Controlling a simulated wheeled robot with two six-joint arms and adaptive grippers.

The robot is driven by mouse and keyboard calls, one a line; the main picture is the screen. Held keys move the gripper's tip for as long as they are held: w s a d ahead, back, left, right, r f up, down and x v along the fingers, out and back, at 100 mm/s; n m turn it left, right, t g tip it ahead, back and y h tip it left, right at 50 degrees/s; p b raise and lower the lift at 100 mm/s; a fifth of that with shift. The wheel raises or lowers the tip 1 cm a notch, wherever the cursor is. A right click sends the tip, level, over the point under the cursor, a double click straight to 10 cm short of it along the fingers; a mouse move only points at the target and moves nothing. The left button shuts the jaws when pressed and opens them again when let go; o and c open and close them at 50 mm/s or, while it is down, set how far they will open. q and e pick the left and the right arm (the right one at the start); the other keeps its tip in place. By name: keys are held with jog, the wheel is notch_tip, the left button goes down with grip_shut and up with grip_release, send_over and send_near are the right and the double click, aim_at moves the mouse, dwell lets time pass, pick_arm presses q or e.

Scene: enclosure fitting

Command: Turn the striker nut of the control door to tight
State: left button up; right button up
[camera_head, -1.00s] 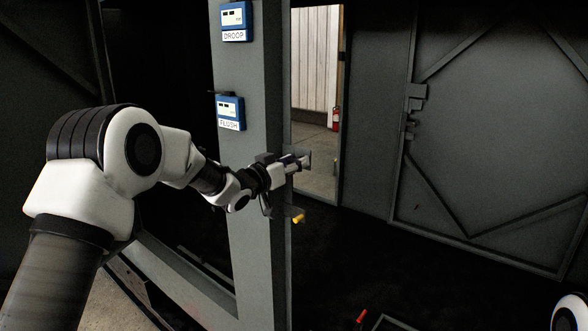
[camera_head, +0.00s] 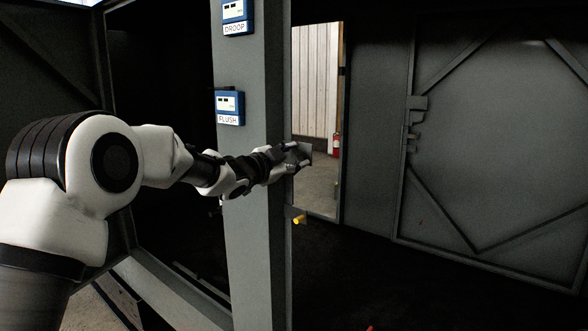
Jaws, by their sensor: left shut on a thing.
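My left gripper (camera_head: 292,158) reaches in from the left across the grey post (camera_head: 259,250). Its fingers are at the post's right edge, by a small grey plate (camera_head: 303,151). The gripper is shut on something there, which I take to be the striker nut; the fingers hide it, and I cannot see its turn. The grey door (camera_head: 480,150) at the right stands apart from the post, with latch parts (camera_head: 416,120) on its left edge. I cannot tell whether it is the control door. My right gripper is not in view.
A yellow-tipped part (camera_head: 299,219) sticks out from the post below the gripper. Two blue display boxes, DROOP (camera_head: 235,14) and FLUSH (camera_head: 229,107), sit on the post. A doorway behind shows a red extinguisher (camera_head: 337,144). The dark floor right of the post looks mostly clear.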

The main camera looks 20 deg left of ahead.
pick_arm(q)
jog(key=m+b, duration=0.2)
jog(key=m, duration=0.1)
jog(key=m+b, duration=0.1)
jog(key=shift+f+m, duration=0.25)
jog(key=shift+m, duration=0.05)
jog(key=m+b, duration=0.2)
jog(key=m, duration=0.2)
jog(key=shift+b, duration=0.4)
jog(key=shift+m, duration=0.3)
jog(key=o, duration=1.1)
jog(key=shift+o, duration=0.2)
jog(key=shift+s+r, duration=0.15)
jog(key=shift+r, duration=0.05)
jog(key=v, duration=1.2)
